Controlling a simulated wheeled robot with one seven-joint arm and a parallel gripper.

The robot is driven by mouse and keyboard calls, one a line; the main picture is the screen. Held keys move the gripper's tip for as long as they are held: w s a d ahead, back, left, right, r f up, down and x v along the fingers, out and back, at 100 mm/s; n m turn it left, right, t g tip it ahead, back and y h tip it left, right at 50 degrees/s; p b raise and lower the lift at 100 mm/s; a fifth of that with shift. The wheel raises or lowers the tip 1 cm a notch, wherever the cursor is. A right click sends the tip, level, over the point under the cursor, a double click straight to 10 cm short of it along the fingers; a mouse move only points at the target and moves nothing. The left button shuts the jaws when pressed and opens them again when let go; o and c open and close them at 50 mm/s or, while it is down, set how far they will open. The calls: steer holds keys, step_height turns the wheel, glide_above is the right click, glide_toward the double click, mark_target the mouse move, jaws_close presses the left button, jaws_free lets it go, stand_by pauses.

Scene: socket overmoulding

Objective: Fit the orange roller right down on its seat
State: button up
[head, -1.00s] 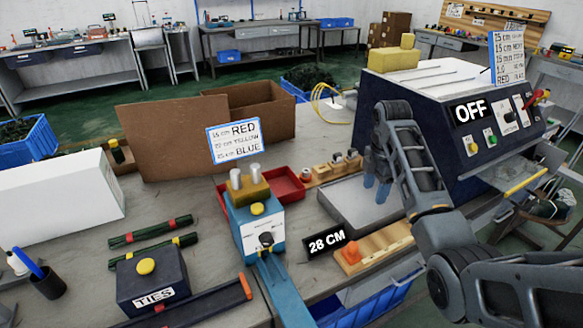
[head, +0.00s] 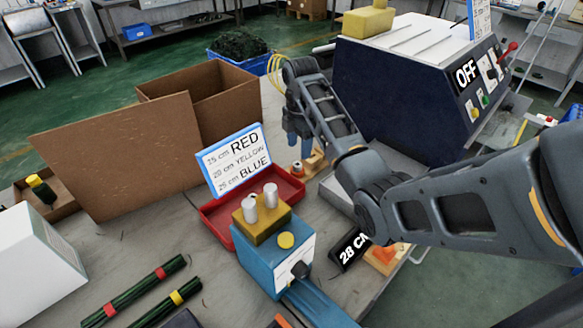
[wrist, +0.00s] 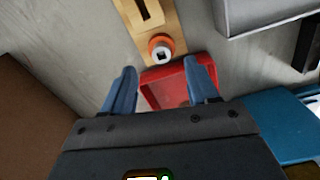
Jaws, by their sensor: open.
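The orange roller (wrist: 160,47), an orange ring with a white centre and a square hole, is on the end of a wooden rack (wrist: 133,13) in the wrist view. In the head view the roller (head: 296,168) shows small, just below my gripper (head: 298,138). My gripper is open and empty; in the wrist view its two blue fingers (wrist: 158,84) are apart, and the roller lies beyond their tips, roughly centred between them. The fingers are not touching it. I cannot tell how deep the roller sits.
A red tray (head: 216,215) with a sign stands beside the rack, partly under the fingers in the wrist view. A blue device (head: 262,266) is in front. A grey tray (wrist: 270,14), a dark machine marked OFF (head: 390,95) and a cardboard box (head: 225,115) are nearby.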

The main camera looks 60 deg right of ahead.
mark_target(297, 162)
steer(key=f, duration=0.4)
steer(key=f+p, duration=0.1)
steer(key=f, duration=0.1)
steer(key=shift+a+f, duration=0.2)
steer(key=shift+a, duration=0.1)
steer(key=shift+c, duration=0.4)
jaws_close()
